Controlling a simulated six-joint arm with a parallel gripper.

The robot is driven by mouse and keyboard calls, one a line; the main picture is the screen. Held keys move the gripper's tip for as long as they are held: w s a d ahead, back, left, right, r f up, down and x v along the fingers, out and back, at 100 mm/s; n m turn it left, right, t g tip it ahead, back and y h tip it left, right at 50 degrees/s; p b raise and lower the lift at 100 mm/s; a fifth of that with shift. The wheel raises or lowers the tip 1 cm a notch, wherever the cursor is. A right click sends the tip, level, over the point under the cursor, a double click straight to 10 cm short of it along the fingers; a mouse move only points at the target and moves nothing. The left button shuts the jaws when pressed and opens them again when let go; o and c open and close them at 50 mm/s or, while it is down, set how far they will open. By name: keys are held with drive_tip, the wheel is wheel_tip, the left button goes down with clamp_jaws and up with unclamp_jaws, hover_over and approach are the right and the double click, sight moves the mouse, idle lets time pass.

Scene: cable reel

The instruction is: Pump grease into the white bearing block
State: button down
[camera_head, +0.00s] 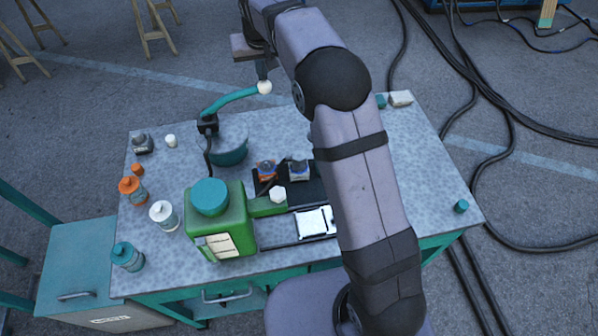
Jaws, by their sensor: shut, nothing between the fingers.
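A grease pump stands on the table: a teal pot (232,150) with a black head (207,124) and a teal lever (232,101) ending in a white ball knob (264,87). A black hose hangs from the head. My gripper (262,76) is shut and empty, pointing down just above or against the knob; I cannot tell whether they touch. The lever slopes up to the right towards it. My arm hides part of the mat's right side.
A green machine (222,225) with a teal dome stands at the table's front, beside a white plate (315,222). Several bottles, including an orange one (131,190), line the left side. The table's right part is mostly clear.

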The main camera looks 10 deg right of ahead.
drive_tip(key=shift+f+b, duration=3.3)
drive_tip(key=shift+f, duration=2.1)
wheel_tip(320, 180, up, 14)
drive_tip(key=p, duration=1.2)
drive_tip(key=shift+r, duration=0.25)
drive_tip(key=shift+f, duration=0.1)
drive_tip(key=s+d+f+g+b, duration=0.1)
drive_tip(key=s+d+f+b, duration=0.1)
drive_tip(key=s, duration=1.1)
drive_tip(key=s+d+f+g+b, duration=0.2)
drive_tip(key=s+d+f, duration=0.2)
drive_tip(key=s, duration=0.9)
drive_tip(key=s+d+f+g+b, duration=0.1)
drive_tip(key=s+d+f, duration=0.2)
drive_tip(key=s+f, duration=0.4)
drive_tip(key=s, duration=0.6)
drive_tip(key=shift+d+f+g+b, duration=0.2)
drive_tip(key=shift+f+g+b, duration=0.1)
drive_tip(key=shift+f+b, duration=0.1)
